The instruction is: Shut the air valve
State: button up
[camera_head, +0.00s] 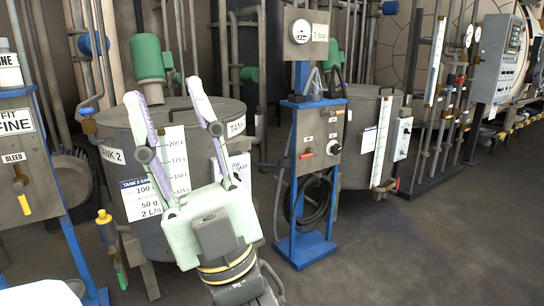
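A blue stand (305,251) right of centre carries a grey panel (319,122) and, above it, a round gauge (301,31) beside a "3 bar" sign. On the panel are a red handle (305,155) and a round light knob (334,148), with small labels too small to read. Which one is the air valve I cannot tell, nor whether it is open or shut. My gripper (164,90) is open and empty, its two fingers spread and pointing up in front of the tank. It is left of the stand and apart from the panel.
A round grey tank (115,140) marked "TANK 2" stands behind my gripper; another tank (368,108) is right of the stand. A blue-framed "BLEED" panel (20,165) is at far left. A dark hose (308,205) hangs in the stand. Floor at right is clear.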

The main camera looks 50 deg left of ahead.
aim_at(315, 154)
jog(key=i+j+u, duration=0.1)
jog(key=u, duration=0.3)
jog(key=i+j+u, duration=0.1)
jog(key=u, duration=0.25)
jog(key=i+u, duration=0.2)
jog(key=u, duration=0.2)
jog(key=i, duration=1)
jog(key=i+l+u, duration=0.15)
jog(key=l, duration=0.2)
jog(key=i+l+u, duration=0.1)
jog(key=l, duration=0.2)
